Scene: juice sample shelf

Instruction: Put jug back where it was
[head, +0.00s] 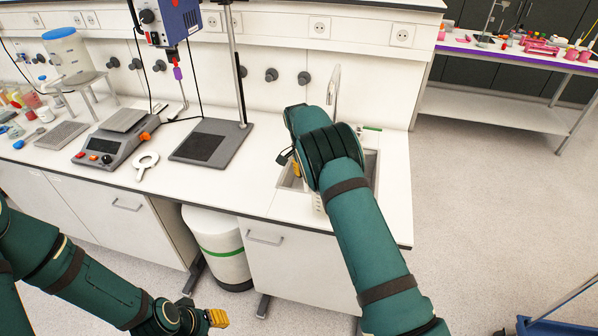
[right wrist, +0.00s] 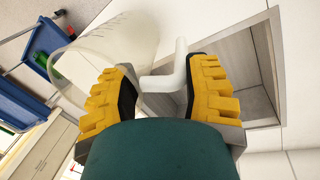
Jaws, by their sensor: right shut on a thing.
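The jug (right wrist: 118,45) is clear and see-through, with a pale handle (right wrist: 170,80). My right gripper (right wrist: 162,82) is shut on that handle, its yellow fingers on either side, and the jug's body is to the left in the right wrist view. In the head view the right arm hides most of the jug; a pale piece (head: 317,203) that looks like its side shows just left of the forearm, by the sink. My left gripper (head: 217,318) hangs low at the bottom, away from the bench, with its yellow fingers seen too small to judge.
A sink (head: 371,165) with a tap (head: 333,88) lies behind the right arm. On the bench (head: 235,190) are a grey stand base (head: 222,138), a hotplate device (head: 112,138) and a white ring-shaped piece (head: 146,165). A white bin (head: 217,240) stands below.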

